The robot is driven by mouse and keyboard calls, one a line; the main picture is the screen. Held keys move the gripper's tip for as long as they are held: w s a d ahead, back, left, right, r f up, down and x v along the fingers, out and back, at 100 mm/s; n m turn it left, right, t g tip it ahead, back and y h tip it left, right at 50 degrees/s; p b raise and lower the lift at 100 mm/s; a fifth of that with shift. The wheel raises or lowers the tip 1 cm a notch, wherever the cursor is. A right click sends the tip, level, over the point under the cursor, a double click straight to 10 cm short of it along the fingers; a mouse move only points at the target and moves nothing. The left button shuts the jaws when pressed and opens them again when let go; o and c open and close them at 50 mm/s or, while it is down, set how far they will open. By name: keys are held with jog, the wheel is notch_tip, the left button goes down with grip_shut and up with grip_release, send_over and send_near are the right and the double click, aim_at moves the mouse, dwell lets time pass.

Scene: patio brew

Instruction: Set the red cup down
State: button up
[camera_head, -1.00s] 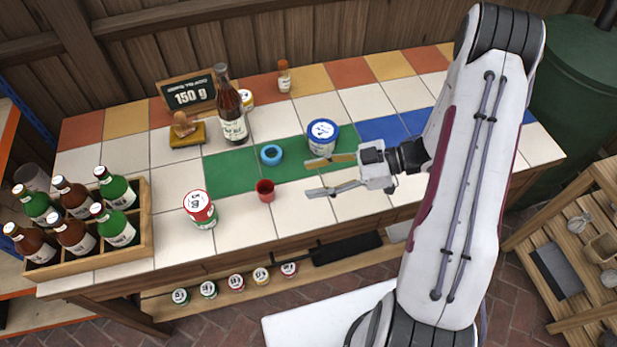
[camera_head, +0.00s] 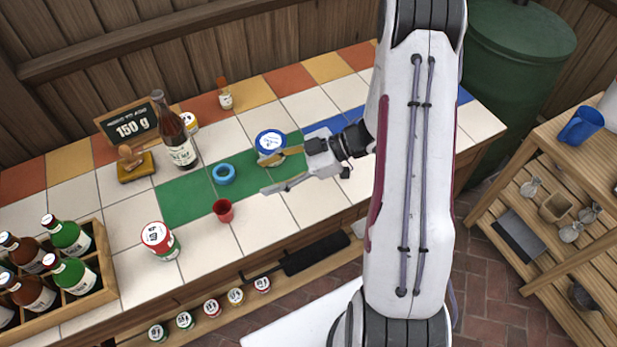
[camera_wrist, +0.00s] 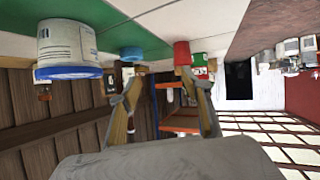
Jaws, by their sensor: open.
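The red cup (camera_head: 223,210) stands upright on the tiled counter (camera_head: 200,257), on white tile just in front of the green tile strip. It also shows in the wrist view (camera_wrist: 182,54), where the picture is upside down, beyond the fingertips. My gripper (camera_head: 264,175) is open and empty, to the right of the cup and apart from it. Its two fingers spread toward the left, near a blue-lidded white tub (camera_head: 270,143). In the wrist view the open fingers (camera_wrist: 160,90) have nothing between them.
A blue ring (camera_head: 224,174) lies on the green strip behind the cup. A red-lidded can (camera_head: 160,241) stands to the cup's left. A brown bottle (camera_head: 177,138), a 150 g sign (camera_head: 129,127) and a bottle crate (camera_head: 75,290) are further left. The front right tiles are clear.

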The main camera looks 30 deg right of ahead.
jog(key=w+d+r+m+t+h, duration=0.1)
jog(key=w+d+r+t+h, duration=0.2)
jog(key=w, duration=0.4)
jog(key=d+r+m+t+h, duration=0.1)
jog(key=d+r+m+h, duration=0.3)
jog(key=r, duration=0.5)
jog(key=d+r+m+t+h, duration=0.15)
jog(key=d+r+h, duration=0.35)
jog(key=r, duration=0.5)
jog(key=s+a+r+m+g+h, duration=0.1)
jog(key=s+r+m+h, duration=0.15)
jog(key=s, duration=0.35)
jog(key=s+a+r+m+g+h, duration=0.1)
jog(key=s+r+m, duration=0.15)
jog(key=s, duration=0.35)
jog(key=s+a+m+g+y, duration=0.1)
jog(key=s+a+y, duration=0.1)
jog(key=s+a, duration=0.3)
jog(key=s+a+f+m+g+y, duration=0.1)
jog(key=s+a, duration=0.4)
jog(key=s, duration=0.7)
jog(key=shift+a+f+m+g+y, duration=0.15)
jog(key=shift+a+m+g+y, duration=0.15)
jog(key=shift+m+g+y, duration=0.2)
